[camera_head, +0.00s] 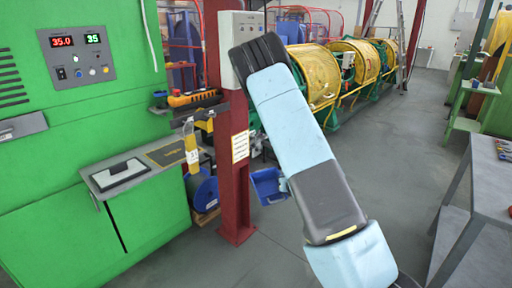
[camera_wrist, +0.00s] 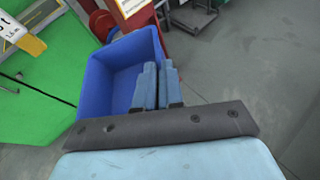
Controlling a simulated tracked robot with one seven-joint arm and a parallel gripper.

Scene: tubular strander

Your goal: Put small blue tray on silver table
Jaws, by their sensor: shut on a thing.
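The small blue tray (camera_head: 266,188) hangs in the air beside the red column, with its open side toward me. In the wrist view the tray (camera_wrist: 98,84) is large and looks empty, seen from above into its inside. My gripper (camera_wrist: 160,70) is shut on the tray's right wall in that view. In the head view the gripper is mostly hidden behind my arm. A silver-grey table (camera_head: 488,190) stands at the right edge, only partly in view, with a few small items on its top.
A red column (camera_head: 234,150) stands close to the tray. A green cabinet (camera_head: 85,130) with a ledge (camera_head: 165,152) fills the left. Yellow-guarded machines (camera_head: 325,85) stand behind. Grey floor (camera_head: 400,150) lies clear between my arm and the table.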

